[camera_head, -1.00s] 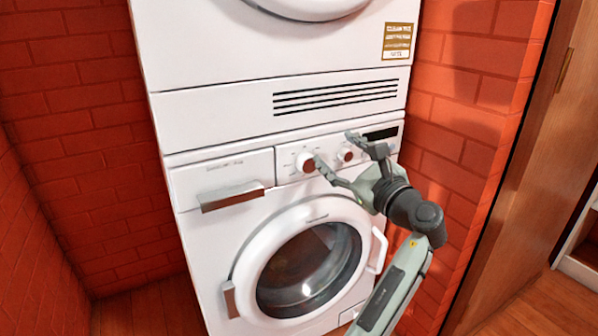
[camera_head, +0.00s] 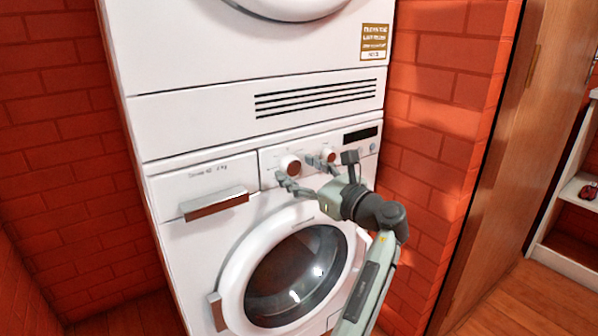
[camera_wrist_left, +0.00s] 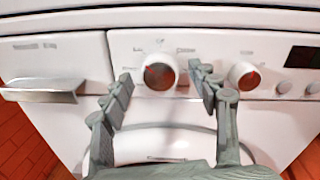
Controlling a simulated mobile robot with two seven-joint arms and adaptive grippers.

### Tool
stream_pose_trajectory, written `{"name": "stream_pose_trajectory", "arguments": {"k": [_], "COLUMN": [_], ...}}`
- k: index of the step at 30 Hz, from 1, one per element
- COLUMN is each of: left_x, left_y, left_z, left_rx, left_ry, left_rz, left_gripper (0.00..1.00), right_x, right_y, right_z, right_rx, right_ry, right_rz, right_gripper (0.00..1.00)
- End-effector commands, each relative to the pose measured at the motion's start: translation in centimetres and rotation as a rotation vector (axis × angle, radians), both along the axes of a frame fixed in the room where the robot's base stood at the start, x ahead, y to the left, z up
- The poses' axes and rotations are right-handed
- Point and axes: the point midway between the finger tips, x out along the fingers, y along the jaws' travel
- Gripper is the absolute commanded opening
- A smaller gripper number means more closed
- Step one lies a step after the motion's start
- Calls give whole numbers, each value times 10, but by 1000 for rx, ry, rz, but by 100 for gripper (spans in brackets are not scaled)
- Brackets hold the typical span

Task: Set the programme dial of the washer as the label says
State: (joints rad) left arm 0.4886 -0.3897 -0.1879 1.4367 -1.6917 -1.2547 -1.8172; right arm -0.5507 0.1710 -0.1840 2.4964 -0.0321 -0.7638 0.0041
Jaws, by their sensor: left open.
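The washer (camera_head: 172,236) is white, with a round door and a control panel. Its left dial (camera_head: 291,165) is a white knob with a reddish-brown face; it also shows in the left wrist view (camera_wrist_left: 159,73). A similar right dial (camera_head: 328,156) is beside it and also in the left wrist view (camera_wrist_left: 244,75). My left gripper (camera_head: 297,168) is open, its fingertips on either side of the left dial. In the left wrist view the gripper (camera_wrist_left: 160,72) shows gaps between fingers and dial. The gold label (camera_head: 374,42) is on the upper machine; its text is too small to read. My right gripper is out of view.
A dark display (camera_head: 361,134) and small buttons are right of the dials. The drawer handle (camera_head: 214,204) juts out at left. A dryer-like machine (camera_head: 180,60) stands on top. Red brick walls (camera_head: 445,140) close in both sides; a wooden door (camera_head: 500,170) is at right.

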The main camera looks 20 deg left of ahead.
Motion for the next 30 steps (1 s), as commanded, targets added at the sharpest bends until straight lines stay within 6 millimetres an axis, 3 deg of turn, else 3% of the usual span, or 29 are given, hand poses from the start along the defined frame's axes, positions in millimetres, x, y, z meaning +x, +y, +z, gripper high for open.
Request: {"name": "stream_pose_trajectory", "arguments": {"k": [8, 21, 30], "left_x": [2, 2, 1], "left_y": [2, 2, 2], "left_z": [0, 0, 1], "left_rx": [0, 0, -28], "left_ry": [0, 0, -36], "left_rz": [-1, -1, -1], "left_gripper": [60, 10, 10], "right_x": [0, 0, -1], "right_y": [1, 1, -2], "right_z": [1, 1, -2], "right_rx": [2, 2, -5], "right_ry": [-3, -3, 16], "right_rz": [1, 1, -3], "right_gripper": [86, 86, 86]}}
